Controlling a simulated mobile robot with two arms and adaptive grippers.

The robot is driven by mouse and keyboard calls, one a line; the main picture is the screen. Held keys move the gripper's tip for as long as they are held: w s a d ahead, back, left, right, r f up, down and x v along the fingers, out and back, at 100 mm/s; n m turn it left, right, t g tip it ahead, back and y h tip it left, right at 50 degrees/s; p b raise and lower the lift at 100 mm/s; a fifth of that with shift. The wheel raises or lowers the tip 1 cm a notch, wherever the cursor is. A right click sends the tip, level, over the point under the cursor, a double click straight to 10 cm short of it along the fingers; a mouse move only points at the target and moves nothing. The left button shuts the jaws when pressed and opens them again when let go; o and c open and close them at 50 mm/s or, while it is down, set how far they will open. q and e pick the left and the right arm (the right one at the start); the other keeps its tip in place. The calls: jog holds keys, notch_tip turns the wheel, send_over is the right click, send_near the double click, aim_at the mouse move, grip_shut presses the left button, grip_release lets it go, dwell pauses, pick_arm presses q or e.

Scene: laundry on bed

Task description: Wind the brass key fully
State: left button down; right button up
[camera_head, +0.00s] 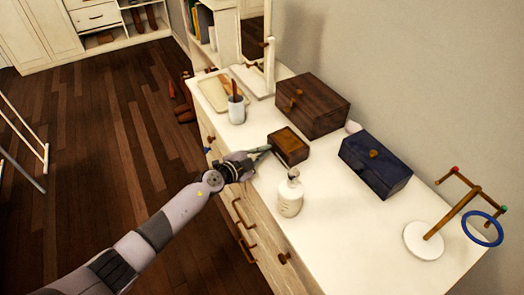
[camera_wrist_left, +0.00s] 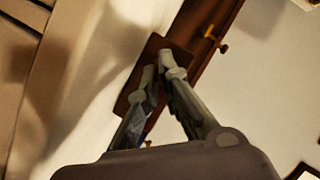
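A small brown wooden box (camera_head: 289,146) sits near the front edge of the white dresser top. My left gripper (camera_head: 266,150) reaches in from the left, its fingertips at the box's left side. In the left wrist view the gripper (camera_wrist_left: 162,68) has its two fingers leaning together, tips almost meeting in front of the brown box (camera_wrist_left: 133,88). I cannot make out the brass key in either view. The fingertips hide the spot between them, so I cannot tell whether the key is there. My right gripper is not in view.
On the dresser top (camera_head: 345,232), a white bottle (camera_head: 290,195) stands close in front of the small box. A larger dark wooden box (camera_head: 313,104) and a blue box (camera_head: 376,165) stand behind. A cup (camera_head: 236,108) is farther left, a stand with a blue ring (camera_head: 482,229) at right.

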pick_arm(q)
jog(key=shift+f+m+t+b, duration=0.3)
jog(key=shift+m+t+b, duration=0.1)
jog(key=shift+m+b, duration=0.4)
jog(key=shift+s+r+m+t+b, duration=0.1)
jog(key=shift+m+t+b, duration=0.4)
jog(key=shift+m+b, duration=0.4)
jog(key=c, duration=1.8)
grip_release()
jog(key=shift+r, duration=0.1)
jog(key=shift+s+a+r, duration=0.15)
jog(key=shift+s+a, duration=0.2)
jog(key=shift+s, duration=0.05)
jog(key=v, duration=1)
jog(key=shift+s+a, duration=0.15)
jog(key=shift+s, duration=0.25)
